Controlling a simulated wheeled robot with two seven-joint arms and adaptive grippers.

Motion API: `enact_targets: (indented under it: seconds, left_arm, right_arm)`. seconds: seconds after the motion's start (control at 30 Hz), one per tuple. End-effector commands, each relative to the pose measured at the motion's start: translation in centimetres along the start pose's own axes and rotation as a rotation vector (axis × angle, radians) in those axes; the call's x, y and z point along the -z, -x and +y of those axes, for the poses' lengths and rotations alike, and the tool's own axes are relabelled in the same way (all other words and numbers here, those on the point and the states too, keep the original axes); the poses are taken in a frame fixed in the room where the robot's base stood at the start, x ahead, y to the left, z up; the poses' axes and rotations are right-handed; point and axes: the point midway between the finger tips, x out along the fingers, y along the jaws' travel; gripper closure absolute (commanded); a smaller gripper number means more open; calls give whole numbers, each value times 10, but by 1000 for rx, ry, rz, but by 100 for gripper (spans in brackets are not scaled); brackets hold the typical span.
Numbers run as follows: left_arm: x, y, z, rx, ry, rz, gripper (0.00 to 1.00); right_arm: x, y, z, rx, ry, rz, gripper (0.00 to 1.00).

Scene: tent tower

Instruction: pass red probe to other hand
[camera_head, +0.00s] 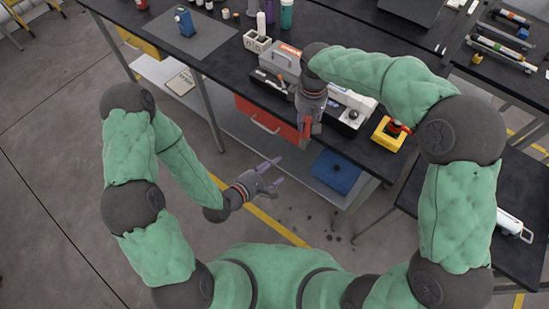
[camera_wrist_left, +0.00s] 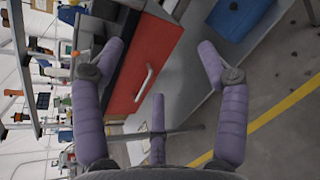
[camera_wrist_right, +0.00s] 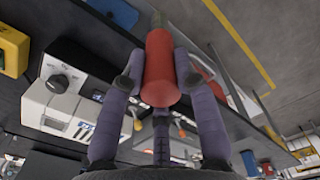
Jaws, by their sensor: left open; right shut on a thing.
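The red probe (camera_wrist_right: 159,68) is a red cylinder held between the purple fingers of my right gripper (camera_wrist_right: 160,85) in the right wrist view. In the head view the right gripper (camera_head: 311,108) hangs near the bench's front edge, and the red probe (camera_head: 304,127) shows at its fingertips, partly hidden by them. My left gripper (camera_head: 268,178) is open and empty, lower and to the left of the right one, apart from the probe. In the left wrist view the left gripper (camera_wrist_left: 160,75) has its fingers spread with nothing between them.
The black workbench (camera_head: 215,80) carries a grey case (camera_head: 281,62) and a yellow box with a red button (camera_head: 390,132). Below are a red drawer (camera_head: 262,120) and a blue box (camera_head: 335,172) on the lower shelf.

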Motion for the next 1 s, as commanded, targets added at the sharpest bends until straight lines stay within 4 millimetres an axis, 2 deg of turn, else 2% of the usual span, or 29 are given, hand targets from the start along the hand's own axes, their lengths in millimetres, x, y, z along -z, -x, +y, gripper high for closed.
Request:
enact_targets:
  seconds: [0.1, 0.3, 0.57, 0.77, 1.0]
  left_arm:
    - [-22, 6, 10, -48, 172, -91, 26]
    - [-53, 18, 25, -87, 429, -237, 26]
    - [-71, 26, 33, -91, 583, -329, 26]
    - [-76, 14, 36, -88, 591, -336, 26]
    - [-86, -20, 42, -88, 588, -336, 26]
  right_arm:
    - [0, 0, 0, 0, 0, 1, 100]
    - [0, 0, 0, 0, 0, 1, 100]
    - [0, 0, 0, 0, 0, 1, 100]
    - [0, 0, 0, 0, 0, 1, 100]
    - [0, 0, 0, 0, 0, 1, 100]
